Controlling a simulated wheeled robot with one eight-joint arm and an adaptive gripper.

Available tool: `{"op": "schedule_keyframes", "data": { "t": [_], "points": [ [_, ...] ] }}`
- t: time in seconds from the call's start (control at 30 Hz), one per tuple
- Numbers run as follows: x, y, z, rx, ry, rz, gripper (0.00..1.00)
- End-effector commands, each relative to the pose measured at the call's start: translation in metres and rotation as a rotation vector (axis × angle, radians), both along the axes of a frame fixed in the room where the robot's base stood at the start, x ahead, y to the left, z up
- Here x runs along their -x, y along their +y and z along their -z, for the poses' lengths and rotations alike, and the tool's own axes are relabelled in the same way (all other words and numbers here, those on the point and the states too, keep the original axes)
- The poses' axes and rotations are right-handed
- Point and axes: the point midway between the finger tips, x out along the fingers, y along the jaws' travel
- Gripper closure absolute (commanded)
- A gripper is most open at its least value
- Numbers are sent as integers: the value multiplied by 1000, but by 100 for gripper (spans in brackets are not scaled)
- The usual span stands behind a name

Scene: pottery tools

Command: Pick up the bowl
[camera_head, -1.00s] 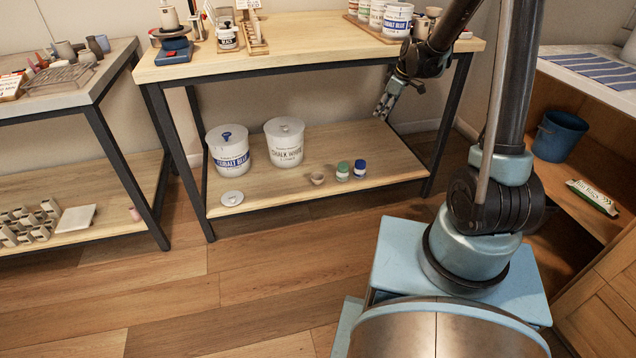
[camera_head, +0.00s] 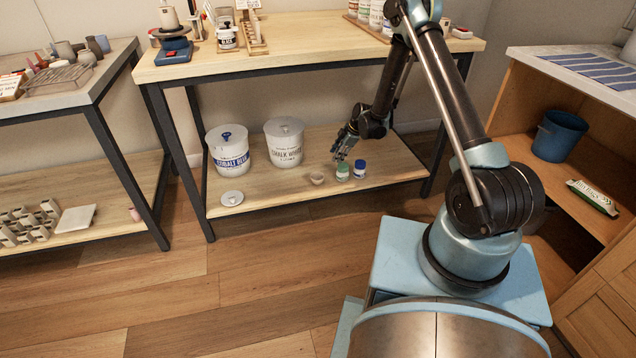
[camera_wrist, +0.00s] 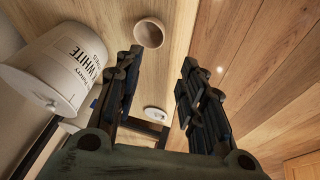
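The small beige bowl (camera_head: 317,179) sits on the lower wooden shelf, in front of the chalk white bucket and left of two small jars. In the wrist view the bowl (camera_wrist: 149,33) shows at the top, beyond my fingertips and roughly between the two fingers, nearer the left one. My gripper (camera_head: 338,157) is above the shelf, a little to the right of and behind the bowl in the head view. In the wrist view my gripper (camera_wrist: 160,75) has its fingers spread wide, with nothing between them. It does not touch the bowl.
The chalk white bucket (camera_head: 284,146) and cobalt blue bucket (camera_head: 229,152) stand behind left. A green-lidded jar (camera_head: 342,173) and a blue-lidded jar (camera_head: 360,170) stand close right of the bowl. A white lid (camera_head: 232,198) lies front left. The upper tabletop (camera_head: 290,52) overhangs the shelf.

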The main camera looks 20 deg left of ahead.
Motion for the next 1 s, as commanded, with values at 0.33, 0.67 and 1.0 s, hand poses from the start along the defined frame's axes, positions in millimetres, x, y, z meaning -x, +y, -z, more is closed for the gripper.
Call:
{"op": "schedule_keyframes", "data": {
  "t": [0.33,0.67,1.0],
  "points": [
    [4,16,35,-7,-11,-44,63],
    [2,36,78,-6,-11,-42,63],
    [1,56,119,-6,-11,-42,63]
  ]
}}
